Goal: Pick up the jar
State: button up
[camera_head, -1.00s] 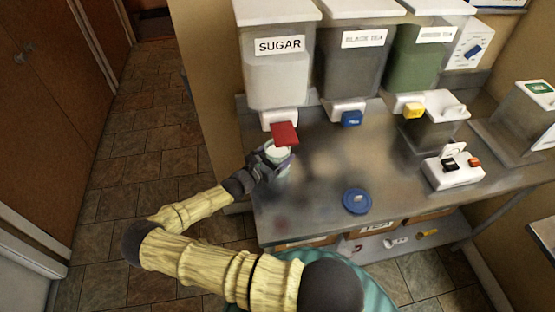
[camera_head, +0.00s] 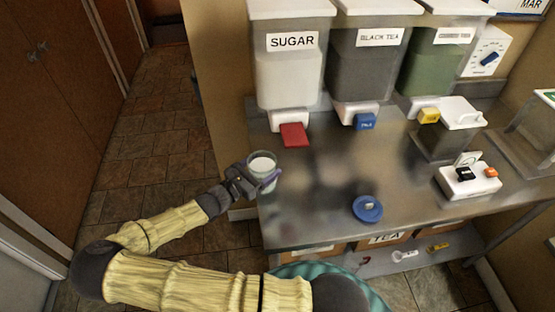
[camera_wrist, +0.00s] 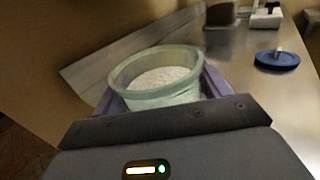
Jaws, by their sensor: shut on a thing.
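A glass jar (camera_head: 263,166) with white contents is held at the left end of the steel counter, below and in front of the sugar dispenser. In the wrist view the open-topped jar (camera_wrist: 156,77) shows its pale green rim and white grainy filling. My gripper (camera_head: 254,181) is shut on the jar, with its purple fingers on either side of it. The jar looks upright. Its base is hidden by the gripper, so I cannot tell whether it touches the counter. A blue lid (camera_head: 367,209) with a knob lies on the counter to the right, apart from the jar.
Dispensers labelled sugar (camera_head: 290,70), black tea (camera_head: 376,72) and green tea (camera_head: 438,65) stand along the back. The sugar one's red tap (camera_head: 294,135) juts out above the jar. A white switch box (camera_head: 469,181) stands at right. The counter's middle is clear.

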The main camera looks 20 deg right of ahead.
aim_at(251, 171)
jog(key=b+v, duration=0.1)
jog(key=v, duration=0.6)
jog(key=shift+a, duration=0.35)
jog(key=shift+r, duration=0.25)
jog(key=r+n+t+p, duration=0.1)
jog(key=p, duration=0.3)
jog(key=shift+r+y, duration=0.25)
jog(key=shift+y, duration=0.05)
jog(key=n+t+p, duration=0.1)
jog(key=p, duration=0.2)
jog(key=t+y+p, duration=0.1)
jog(key=p, duration=0.2)
jog(key=d+n+t+y+p, duration=0.1)
jog(key=p, duration=0.2)
jog(key=shift+s+r+n+t+p, duration=0.3)
jog(key=shift+t+p, duration=0.1)
jog(key=shift+f, duration=0.25)
jog(key=shift+d, duration=0.15)
